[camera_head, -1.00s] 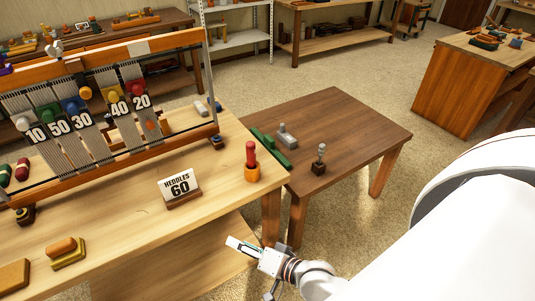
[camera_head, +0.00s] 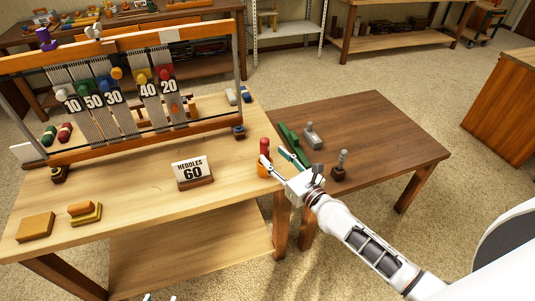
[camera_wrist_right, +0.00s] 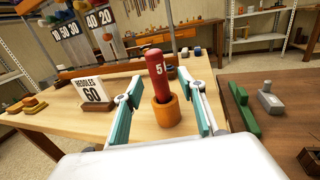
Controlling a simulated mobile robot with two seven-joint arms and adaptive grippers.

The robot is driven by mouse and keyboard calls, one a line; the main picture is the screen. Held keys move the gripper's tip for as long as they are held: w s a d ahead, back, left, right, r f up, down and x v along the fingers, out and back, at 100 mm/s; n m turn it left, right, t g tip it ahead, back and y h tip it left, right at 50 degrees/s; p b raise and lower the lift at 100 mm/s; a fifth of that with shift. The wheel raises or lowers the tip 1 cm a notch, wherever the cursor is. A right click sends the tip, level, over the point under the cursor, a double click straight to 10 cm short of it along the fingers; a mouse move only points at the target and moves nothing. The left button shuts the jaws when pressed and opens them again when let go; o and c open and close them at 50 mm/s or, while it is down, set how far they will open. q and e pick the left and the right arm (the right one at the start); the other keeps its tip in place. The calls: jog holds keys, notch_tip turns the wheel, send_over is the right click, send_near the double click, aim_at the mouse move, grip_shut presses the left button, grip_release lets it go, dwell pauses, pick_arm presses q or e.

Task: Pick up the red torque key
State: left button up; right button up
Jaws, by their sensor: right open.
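The red torque key (camera_head: 264,147) stands upright in an orange wooden holder (camera_head: 263,170) near the right end of the light wooden bench. In the right wrist view the key (camera_wrist_right: 155,66) is a red cylinder marked with a 5, seated in its holder (camera_wrist_right: 166,112). My right gripper (camera_head: 275,157) is open, in front of the key and partly covering it. In the wrist view its two teal-lined fingers (camera_wrist_right: 162,84) lie to either side of the key, with gaps; neither visibly grips it. Only two separated fingertips of my left gripper (camera_head: 160,298) show at the bottom edge.
A heddles 60 sign (camera_head: 193,172) stands left of the key. The loom (camera_head: 120,75) with numbered tags is behind. A dark table (camera_head: 385,130) to the right bears green and grey tools (camera_head: 313,136) and a small grey-topped tool (camera_head: 340,165).

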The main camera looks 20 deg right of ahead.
aim_at(267, 152)
jog(key=x, duration=0.5)
jog(key=shift+w+a+f, duration=0.25)
jog(key=shift+w+a, duration=0.05)
grip_shut()
